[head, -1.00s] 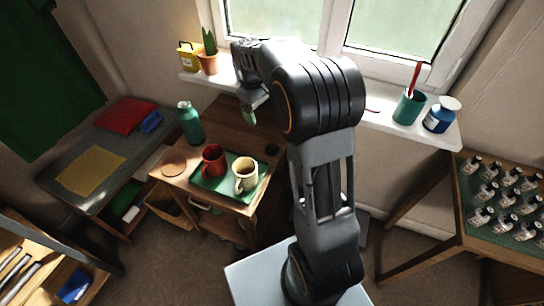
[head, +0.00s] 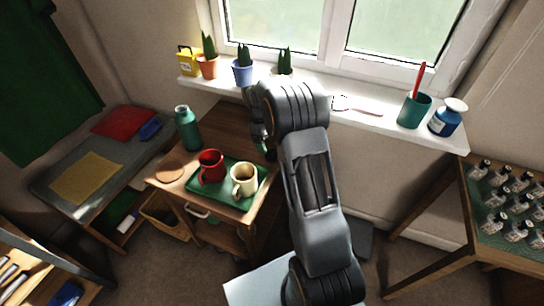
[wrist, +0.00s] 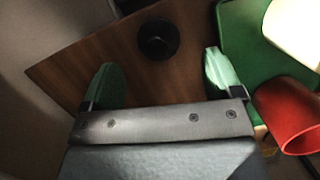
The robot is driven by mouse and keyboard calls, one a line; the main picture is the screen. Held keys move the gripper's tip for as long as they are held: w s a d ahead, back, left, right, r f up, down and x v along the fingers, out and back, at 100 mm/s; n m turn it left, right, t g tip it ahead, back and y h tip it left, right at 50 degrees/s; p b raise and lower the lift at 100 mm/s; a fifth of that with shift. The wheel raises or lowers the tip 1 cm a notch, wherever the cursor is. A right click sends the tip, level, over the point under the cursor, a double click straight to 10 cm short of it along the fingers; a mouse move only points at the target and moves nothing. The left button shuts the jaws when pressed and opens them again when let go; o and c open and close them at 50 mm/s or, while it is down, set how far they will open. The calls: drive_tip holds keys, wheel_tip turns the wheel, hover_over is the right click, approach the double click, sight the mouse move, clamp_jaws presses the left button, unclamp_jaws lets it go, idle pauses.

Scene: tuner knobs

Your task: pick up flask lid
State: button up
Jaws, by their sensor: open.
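The flask lid (wrist: 158,38) is a small round black piece lying on the brown wooden table top, seen from above in the wrist view. My gripper (wrist: 162,78) is open and empty, with green fingertips spread on either side of the lid's line. The lid lies beyond the fingertips in the picture, roughly centred between them, and is not touched. In the head view my gripper hangs over the table's right side, where I cannot make out the lid clearly. The teal flask (head: 188,130) stands upright at the table's back left.
A green tray (head: 217,197) holds a red mug (head: 211,166) and a cream mug (head: 244,180), close to my gripper. A round coaster (head: 170,172) lies at the left. The windowsill (head: 375,118) behind holds plants and a teal cup (head: 414,110).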

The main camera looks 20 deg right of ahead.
sight(272, 150)
drive_tip(key=shift+b+x, duration=0.45)
drive_tip(key=shift+x, duration=2.25)
drive_tip(key=shift+w+d, duration=0.1)
drive_tip(key=shift+w, duration=0.05)
drive_tip(key=c, duration=1)
drive_tip(key=shift+r, duration=0.1)
